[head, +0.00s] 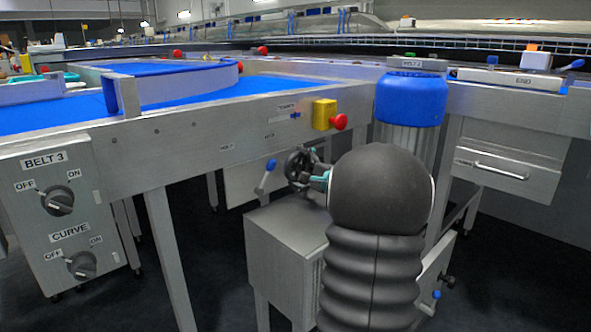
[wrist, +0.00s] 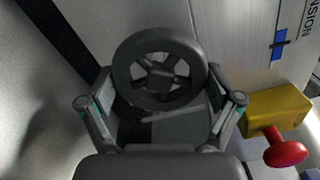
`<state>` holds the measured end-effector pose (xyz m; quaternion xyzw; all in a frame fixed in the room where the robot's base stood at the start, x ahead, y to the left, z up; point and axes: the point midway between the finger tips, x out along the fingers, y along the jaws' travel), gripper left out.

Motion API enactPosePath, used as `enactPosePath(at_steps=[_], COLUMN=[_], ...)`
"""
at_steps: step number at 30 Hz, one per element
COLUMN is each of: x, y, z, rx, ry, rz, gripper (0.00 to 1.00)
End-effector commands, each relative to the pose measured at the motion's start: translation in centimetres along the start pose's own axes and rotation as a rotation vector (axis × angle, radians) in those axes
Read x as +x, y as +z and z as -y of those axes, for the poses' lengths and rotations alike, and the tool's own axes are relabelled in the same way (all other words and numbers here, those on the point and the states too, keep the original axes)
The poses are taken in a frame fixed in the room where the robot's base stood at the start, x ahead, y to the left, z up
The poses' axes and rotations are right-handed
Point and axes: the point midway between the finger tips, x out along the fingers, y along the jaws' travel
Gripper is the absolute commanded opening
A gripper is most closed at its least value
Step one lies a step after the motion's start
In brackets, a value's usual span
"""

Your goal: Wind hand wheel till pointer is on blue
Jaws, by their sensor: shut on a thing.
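The hand wheel (wrist: 125,72) is dark, with a round rim and several spokes. It fills the upper middle of the wrist view and also shows in the head view (head: 297,166), below the belt's side rail. My gripper (wrist: 160,75) is shut on the wheel, with one finger at each side of its rim. In the head view my gripper (head: 322,178) is partly hidden behind my arm. A tension scale with a blue mark (wrist: 279,44) is on the panel to the right of the wheel. It is small in the head view (head: 295,115); I cannot make out the pointer's exact place.
A yellow box (head: 324,114) with a red push button (head: 339,122) sits right of the scale, close to my gripper in the wrist view. A blue-handled lever (head: 266,178) stands left of the wheel. A grey cabinet (head: 283,250) is below. A blue motor (head: 410,98) is behind my arm.

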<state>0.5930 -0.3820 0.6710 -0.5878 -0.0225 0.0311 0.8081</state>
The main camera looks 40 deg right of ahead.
Motion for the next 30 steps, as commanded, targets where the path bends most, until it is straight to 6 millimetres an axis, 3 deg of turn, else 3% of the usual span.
enactPosePath(at_steps=[8, 9, 10, 22, 26, 30], x=[-0.1, -0.1, -0.1, -0.2, -1.7, -4.4], y=[0.1, 0.1, 0.1, 0.3, 0.3, 0.2], z=[-0.1, -0.1, -0.1, -0.1, -0.1, -0.1], rx=[0.001, 0.001, 0.001, 0.001, 0.002, 0.001], ry=[0.002, 0.002, 0.002, 0.003, 0.002, 0.002], rz=[0.002, 0.002, 0.002, 0.005, 0.004, 0.002], gripper=[0.56, 0.98, 1.00, 1.00, 1.00, 1.00])
